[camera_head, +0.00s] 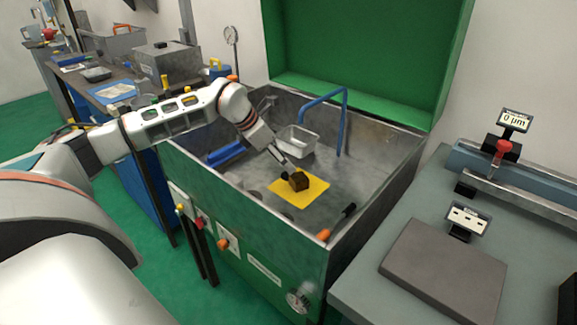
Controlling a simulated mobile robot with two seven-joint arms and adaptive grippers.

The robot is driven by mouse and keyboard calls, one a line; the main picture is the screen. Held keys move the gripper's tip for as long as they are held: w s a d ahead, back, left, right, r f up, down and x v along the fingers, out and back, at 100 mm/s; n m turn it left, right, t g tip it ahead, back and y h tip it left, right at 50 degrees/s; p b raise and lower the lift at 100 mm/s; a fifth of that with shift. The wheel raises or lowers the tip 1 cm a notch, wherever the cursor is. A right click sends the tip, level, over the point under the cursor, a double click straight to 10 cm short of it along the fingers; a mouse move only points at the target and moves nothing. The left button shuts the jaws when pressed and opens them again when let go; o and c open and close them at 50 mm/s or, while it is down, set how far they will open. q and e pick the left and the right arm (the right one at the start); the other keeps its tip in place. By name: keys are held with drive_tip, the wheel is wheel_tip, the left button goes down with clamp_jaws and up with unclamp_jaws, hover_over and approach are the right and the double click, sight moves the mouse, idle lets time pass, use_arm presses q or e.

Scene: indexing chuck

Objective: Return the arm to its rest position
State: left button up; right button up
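My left arm comes in from the left and reaches over the near wall of the open green washing tub (262,262). My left gripper (287,167) points down into the tub, just above and left of a small dark brown block (299,181). The block sits on a yellow mat (308,197) on the tub floor. The fingers are too small and dark to show whether they are open or touch the block. My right gripper is not in view.
A bench with a grey plate (442,272) is on the right. A cluttered bench (118,92) is behind my arm.

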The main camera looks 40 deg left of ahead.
use_arm(q)
drive_tip(key=shift+s+a+r, duration=0.1)
drive_tip(key=shift+s+r, duration=0.15)
drive_tip(key=shift+r, duration=0.15)
